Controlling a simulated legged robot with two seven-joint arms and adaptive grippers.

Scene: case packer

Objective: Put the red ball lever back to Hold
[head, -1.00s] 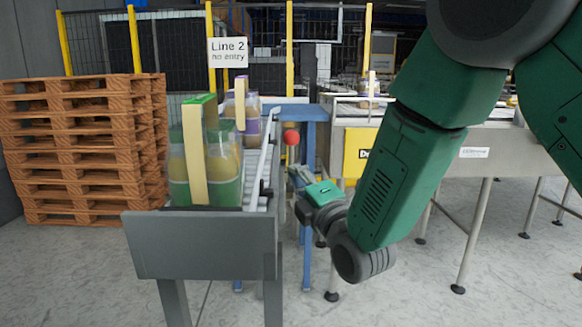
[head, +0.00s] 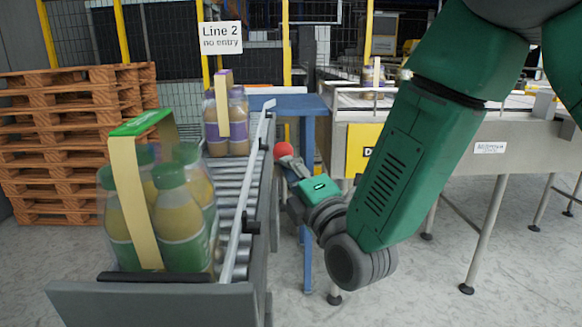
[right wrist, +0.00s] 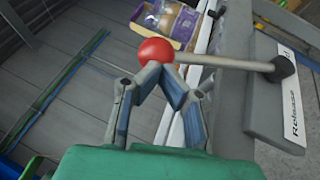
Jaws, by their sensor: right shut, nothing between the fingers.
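The red ball (head: 284,149) of the lever shows at the right side of the roller conveyor. In the right wrist view the red ball (right wrist: 157,51) sits on a grey rod (right wrist: 225,62) that runs right to a dark pivot. The plate (right wrist: 285,100) beside the pivot reads "Release" at its lower part; the upper word is mostly hidden, ending in "d". My right gripper (right wrist: 164,77) is shut and empty, its tips right by the ball; I cannot tell if they touch. It also shows in the head view (head: 288,168). My left gripper is out of view.
The roller conveyor (head: 233,187) carries a green bottle pack (head: 170,225) in front and a purple one (head: 228,125) behind. Stacked pallets (head: 65,150) stand left. A blue frame (head: 308,130) and a steel machine table (head: 440,140) stand behind and right of my right gripper.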

